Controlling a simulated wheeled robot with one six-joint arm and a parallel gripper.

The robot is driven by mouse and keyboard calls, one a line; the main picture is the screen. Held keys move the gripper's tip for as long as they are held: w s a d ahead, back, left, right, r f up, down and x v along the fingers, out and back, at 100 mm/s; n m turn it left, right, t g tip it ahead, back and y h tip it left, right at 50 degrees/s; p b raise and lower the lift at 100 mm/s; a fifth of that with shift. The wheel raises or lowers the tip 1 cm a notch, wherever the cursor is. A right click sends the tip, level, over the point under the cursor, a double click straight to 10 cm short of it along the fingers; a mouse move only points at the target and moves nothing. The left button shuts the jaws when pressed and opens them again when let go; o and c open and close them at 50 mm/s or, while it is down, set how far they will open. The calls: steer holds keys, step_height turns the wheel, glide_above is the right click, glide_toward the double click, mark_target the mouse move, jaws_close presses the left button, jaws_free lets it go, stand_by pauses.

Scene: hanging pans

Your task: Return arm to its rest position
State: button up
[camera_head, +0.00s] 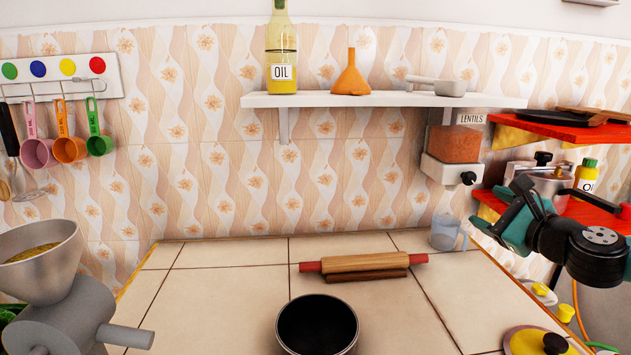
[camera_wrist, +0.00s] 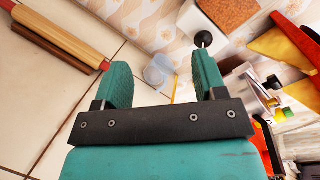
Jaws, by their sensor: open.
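My gripper (camera_head: 491,208) is at the right in the head view, raised beside the right edge of the tiled counter (camera_head: 220,290). Its black wrist joint and teal body also show there. In the wrist view my gripper (camera_wrist: 162,65) has its two teal fingers spread apart with nothing held between them. A clear measuring cup (camera_head: 447,233) stands on the counter to the left of the fingers. In the wrist view this cup (camera_wrist: 158,72) shows beyond the gap between the fingers.
A black pot (camera_head: 318,325) stands at the counter's front. A rolling pin (camera_head: 362,263) lies behind it. The lentil dispenser (camera_head: 455,155) hangs on the wall near my gripper. Red shelves (camera_head: 560,128) with a dark pan are behind the arm. The counter's left-middle is clear.

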steer(key=s+a+n+g+y, duration=0.3)
steer(key=s+a+n+g, duration=0.1)
steer(key=a+n, duration=0.5)
steer(key=s+a+n+g+y, duration=0.3)
steer(key=s+a+n+g, duration=0.3)
steer(key=a, duration=0.4)
steer(key=s+a+n+g+h, duration=0.1)
steer(key=s+n+g+h, duration=0.2)
steer(key=s+n, duration=0.5)
steer(key=s+a+f+n+g+h, duration=0.1)
steer(key=s+n+g+h, duration=0.2)
steer(key=s+n, duration=0.5)
steer(key=s, duration=0.2)
steer(key=shift+s+a+g, duration=0.35)
steer(key=shift+s+g, duration=0.05)
